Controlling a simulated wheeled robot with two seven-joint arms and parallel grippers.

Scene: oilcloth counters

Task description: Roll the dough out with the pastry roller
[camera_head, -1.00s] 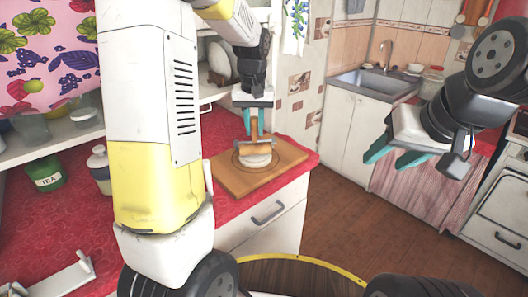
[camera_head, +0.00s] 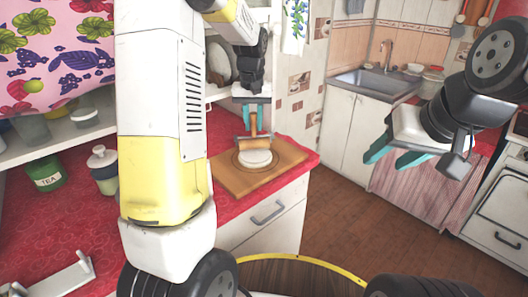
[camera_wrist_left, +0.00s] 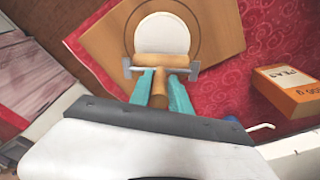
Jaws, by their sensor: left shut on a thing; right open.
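The dough (camera_head: 255,158) is a pale, thick round disc on a wooden board (camera_head: 228,180); it also shows in the left wrist view (camera_wrist_left: 162,34). The pastry roller (camera_head: 252,143) has a wooden cylinder in a metal frame and a wooden handle. My left gripper (camera_head: 253,113) is shut on its handle, pointing down. The roller lies at the far edge of the dough in the head view; whether it touches the dough I cannot tell. The wrist view shows the roller (camera_wrist_left: 160,66) across the dough's near edge. My right gripper (camera_head: 390,152) is open and empty, away over the floor.
The board lies on a red oilcloth counter (camera_head: 80,220). A green tea tin (camera_head: 46,172) and a lidded jar (camera_head: 103,168) stand at the left. A box (camera_wrist_left: 290,90) lies right of the board in the wrist view. A sink (camera_head: 372,83) is at the back.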

